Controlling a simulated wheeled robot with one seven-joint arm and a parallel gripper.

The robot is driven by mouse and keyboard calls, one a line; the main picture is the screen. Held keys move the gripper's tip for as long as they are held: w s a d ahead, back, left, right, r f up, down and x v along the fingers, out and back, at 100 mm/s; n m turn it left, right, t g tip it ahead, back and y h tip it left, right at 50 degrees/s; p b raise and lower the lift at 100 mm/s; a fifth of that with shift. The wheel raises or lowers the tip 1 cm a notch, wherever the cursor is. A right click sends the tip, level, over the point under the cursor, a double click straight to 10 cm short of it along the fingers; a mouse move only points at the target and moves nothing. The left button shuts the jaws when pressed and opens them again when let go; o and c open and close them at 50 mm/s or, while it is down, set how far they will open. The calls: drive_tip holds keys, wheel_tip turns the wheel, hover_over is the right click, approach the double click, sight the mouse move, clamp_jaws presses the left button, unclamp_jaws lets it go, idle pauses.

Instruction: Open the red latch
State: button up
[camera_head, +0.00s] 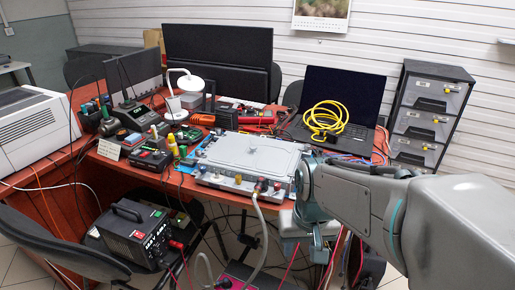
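A grey flat-lidded metal unit (248,158) sits at the front of the red-brown table, with small coloured fittings along its front side. A small red part (277,186) shows near its front right corner, close to a blue one; it is too small to tell whether it is the red latch or how it stands. A pale hose (262,225) hangs from the front fittings. My gripper (318,252) points down in front of the table, just right of the unit and apart from it. Its fingers are too unclear to tell open from shut.
A laptop (341,95) with a coiled yellow cable (325,120) stands behind on the right, beside a drawer cabinet (430,115). Tools and devices crowd the table's left. A black power unit (135,235) and loose cables are below the table edge.

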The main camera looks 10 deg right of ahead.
drive_tip(key=w+r+m+p, duration=0.3)
drive_tip(key=w+r+p, duration=0.6)
drive_tip(key=w+p, duration=0.15)
drive_tip(key=m+g+p, duration=0.1)
drive_tip(key=m+p, duration=0.3)
drive_tip(key=p, duration=0.6)
approach(277, 184)
drive_tip(key=f, duration=0.4)
drive_tip(key=f+p, duration=0.1)
drive_tip(key=f, duration=0.3)
drive_tip(key=shift+w+f, duration=0.2)
drive_tip(key=shift+f, duration=0.1)
